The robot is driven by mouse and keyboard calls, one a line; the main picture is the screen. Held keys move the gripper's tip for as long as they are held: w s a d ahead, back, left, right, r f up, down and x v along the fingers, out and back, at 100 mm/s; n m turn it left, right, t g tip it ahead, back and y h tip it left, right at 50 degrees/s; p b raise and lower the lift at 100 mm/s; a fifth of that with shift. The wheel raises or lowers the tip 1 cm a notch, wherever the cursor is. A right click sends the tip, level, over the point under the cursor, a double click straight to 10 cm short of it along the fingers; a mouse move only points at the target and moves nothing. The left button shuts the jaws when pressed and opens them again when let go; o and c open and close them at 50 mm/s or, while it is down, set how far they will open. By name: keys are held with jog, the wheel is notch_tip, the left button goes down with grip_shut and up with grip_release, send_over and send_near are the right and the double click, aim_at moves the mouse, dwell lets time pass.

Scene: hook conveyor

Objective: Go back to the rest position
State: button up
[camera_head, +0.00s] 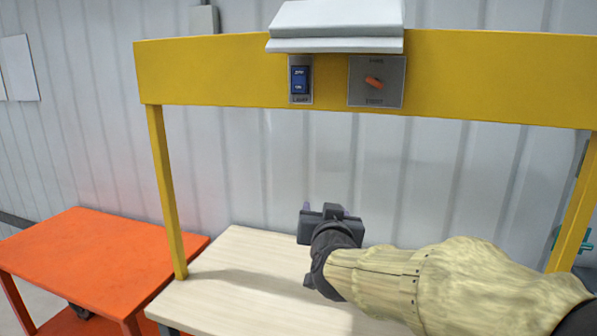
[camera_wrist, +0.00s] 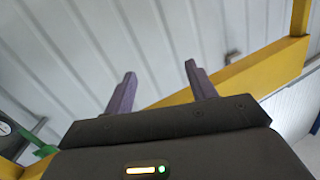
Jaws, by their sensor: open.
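My gripper (camera_wrist: 160,82) shows in the wrist view with its two purple fingers spread apart and nothing between them. In the head view my gripper (camera_head: 306,207) is in front of the yellow frame, below the crossbar and over the wooden table; its fingers are mostly hidden behind its dark body. My arm reaches in from the lower right in a tan cover. The gripper appears apart from the frame and the table.
A yellow frame (camera_head: 220,70) spans a light wooden table (camera_head: 240,270). Its crossbar carries a blue light switch (camera_head: 299,80), an orange rotary knob (camera_head: 374,82) and a grey hood (camera_head: 335,25). An orange cart (camera_head: 90,255) stands at left. A corrugated wall (camera_head: 230,160) is behind.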

jog(key=s+d+f+n+g+y, duration=0.1)
jog(key=s+d+f+g, duration=0.15)
jog(key=f, duration=0.55)
jog(key=s+d+f+n+g, duration=0.1)
jog(key=s+f+g, duration=0.25)
jog(key=f, duration=0.45)
jog(key=s+d+f+g, duration=0.3)
jog(key=s+f+g, duration=0.1)
jog(key=s+f, duration=0.2)
jog(key=s+d+f+g+h, duration=0.1)
jog(key=s+d+f+g, duration=0.2)
jog(key=s+f, duration=0.3)
jog(key=s+g, duration=0.1)
jog(key=s, duration=0.1)
jog(key=shift+s+d+f, duration=0.15)
jog(key=shift+s, duration=0.15)
jog(key=shift+w, duration=0.1)
